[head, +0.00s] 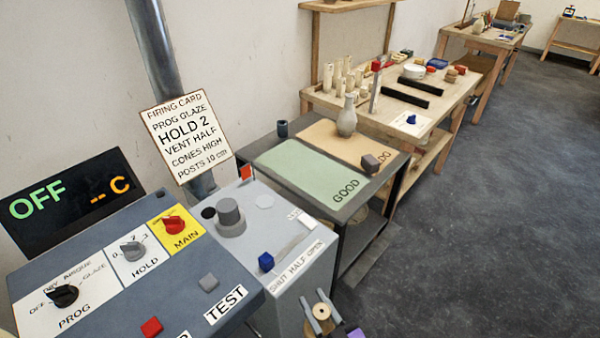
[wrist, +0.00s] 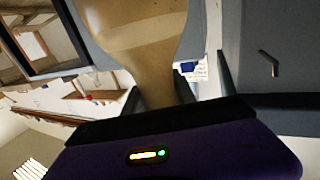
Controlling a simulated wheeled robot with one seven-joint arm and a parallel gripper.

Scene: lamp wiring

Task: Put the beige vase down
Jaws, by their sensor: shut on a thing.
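The beige vase (wrist: 140,40) fills the top middle of the wrist view. Its narrower part (wrist: 160,85) lies between the two dark fingers of my gripper (wrist: 158,95), which is shut on it. In the head view my gripper (head: 323,314) is low at the bottom edge, with a small beige round part of the vase (head: 321,312) showing between its fingers. The rest of the vase is cut off or hidden there. The vase is in front of the grey control cabinet, apart from the mats.
A dark table holds a green GOOD mat (head: 306,171) and a tan mat (head: 325,135). The green mat is bare. The control cabinet (head: 285,235) with knobs is close on the left. Floor is open at right.

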